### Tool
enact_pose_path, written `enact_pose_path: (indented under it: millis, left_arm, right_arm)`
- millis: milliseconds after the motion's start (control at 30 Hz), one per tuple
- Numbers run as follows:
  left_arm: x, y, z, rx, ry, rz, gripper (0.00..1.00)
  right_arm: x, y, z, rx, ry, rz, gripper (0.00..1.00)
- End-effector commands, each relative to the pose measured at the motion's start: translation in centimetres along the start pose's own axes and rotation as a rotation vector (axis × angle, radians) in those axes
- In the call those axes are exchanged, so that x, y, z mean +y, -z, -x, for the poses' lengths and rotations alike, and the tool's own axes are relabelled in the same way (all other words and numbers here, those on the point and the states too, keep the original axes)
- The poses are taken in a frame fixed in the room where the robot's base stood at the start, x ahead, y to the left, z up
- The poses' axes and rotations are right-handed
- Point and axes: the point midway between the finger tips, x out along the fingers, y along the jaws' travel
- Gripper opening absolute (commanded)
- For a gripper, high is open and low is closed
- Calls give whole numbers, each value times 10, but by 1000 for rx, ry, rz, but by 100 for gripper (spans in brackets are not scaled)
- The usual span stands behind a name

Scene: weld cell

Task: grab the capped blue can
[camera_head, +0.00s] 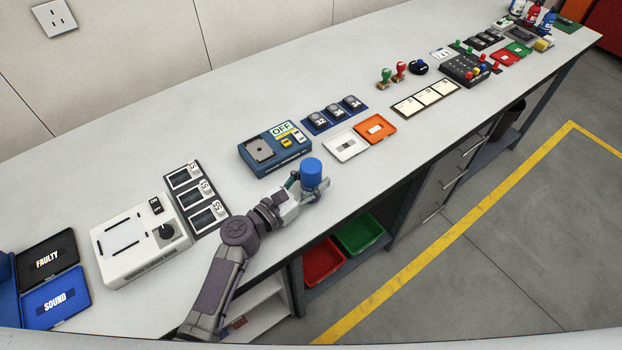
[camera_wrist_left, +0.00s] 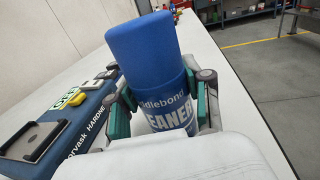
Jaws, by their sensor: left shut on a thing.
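The capped blue can (camera_head: 311,173) is in my left gripper (camera_head: 298,190), near the front edge of the bench. In the left wrist view the can (camera_wrist_left: 158,80) has a plain blue cap, and its label reads "CLEANER" below "dlebond". The two fingers of the left gripper (camera_wrist_left: 160,108) are shut around the can's body, one on each side. The can stands about upright, leaning a little in the wrist view. I cannot tell whether its base touches the bench. My right gripper is in neither view.
A blue device marked "OFF" (camera_head: 275,148) sits just behind the can. A white device (camera_head: 140,243) and "FAULTY" (camera_head: 46,260) and "SOUND" (camera_head: 55,296) trays are at the left. Orange (camera_head: 375,129) and white (camera_head: 345,145) trays lie right. Red (camera_head: 323,263) and green (camera_head: 359,233) bins sit below.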

Motion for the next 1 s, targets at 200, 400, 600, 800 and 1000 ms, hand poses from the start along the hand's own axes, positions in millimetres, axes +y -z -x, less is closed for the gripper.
enact_pose_path:
  millis: [200, 400, 600, 800, 1000]
  left_arm:
    - [0, -1, 0, -1, 0, 0, 7]
    - [0, -7, 0, -2, 0, -2, 7]
    - [0, -37, 0, -3, 1, -5, 7]
    - [-36, -67, -2, -4, 2, 2, 7]
    - [-77, -91, -4, -4, 1, 4, 7]
  right_arm:
    - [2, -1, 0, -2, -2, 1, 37]
    - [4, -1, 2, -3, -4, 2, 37]
    - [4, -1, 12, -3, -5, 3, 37]
    - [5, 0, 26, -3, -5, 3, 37]
    - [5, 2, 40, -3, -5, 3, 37]
